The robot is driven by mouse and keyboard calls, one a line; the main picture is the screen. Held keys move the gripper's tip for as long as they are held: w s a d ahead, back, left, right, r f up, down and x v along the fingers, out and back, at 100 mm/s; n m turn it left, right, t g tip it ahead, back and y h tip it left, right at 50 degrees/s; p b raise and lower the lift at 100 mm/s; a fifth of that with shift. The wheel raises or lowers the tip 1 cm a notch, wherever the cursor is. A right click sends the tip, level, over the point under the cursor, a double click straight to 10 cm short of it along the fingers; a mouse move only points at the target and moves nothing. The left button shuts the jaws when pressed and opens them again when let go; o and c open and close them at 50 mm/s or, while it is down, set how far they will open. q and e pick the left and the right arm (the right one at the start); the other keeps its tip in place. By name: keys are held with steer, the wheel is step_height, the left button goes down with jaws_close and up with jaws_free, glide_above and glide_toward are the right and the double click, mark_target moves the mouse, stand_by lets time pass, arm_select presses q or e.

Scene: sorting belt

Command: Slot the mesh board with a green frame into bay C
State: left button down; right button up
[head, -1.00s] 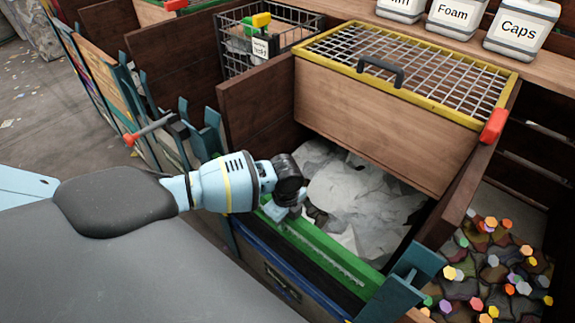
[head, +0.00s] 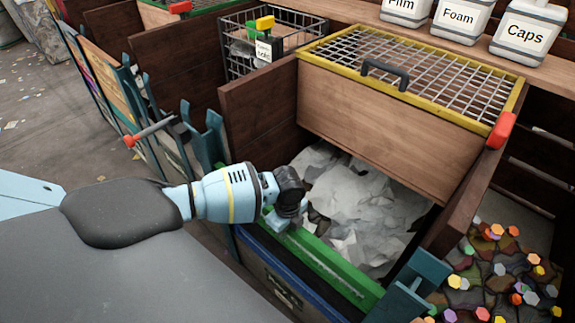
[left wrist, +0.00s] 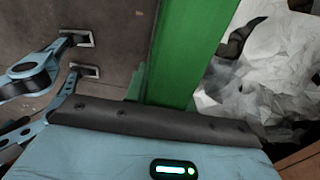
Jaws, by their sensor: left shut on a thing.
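The green-framed board shows as a long green bar (head: 335,268) along the front of a bay filled with white sheet scraps. It also shows in the left wrist view (left wrist: 188,55), rising from the gripper body. My left gripper (head: 286,214) is shut on the bar near its left end. The bar lies close above a blue-edged front panel (head: 290,262) and runs between teal brackets at the bay's front corners. I cannot tell how deep it sits. Its mesh is hidden, and no bay letter is readable. My right gripper is not in view.
A yellow-framed mesh lid (head: 411,76) with a black handle covers the bay's back. White scraps (head: 365,205) fill its front. A teal bracket (head: 425,272) stands at the right corner. Coloured caps (head: 500,275) lie in the right bay. A red-handled lever (head: 150,130) sticks out left.

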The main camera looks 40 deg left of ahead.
arm_select(q)
steer(key=shift+f, duration=0.1)
steer(key=c, duration=1.1)
jaws_free()
steer(key=shift+s+f, duration=0.1)
step_height(320, 180, up, 7)
steer(key=shift+r+p, duration=0.1)
steer(key=shift+p, duration=0.45)
steer(key=shift+r, duration=0.4)
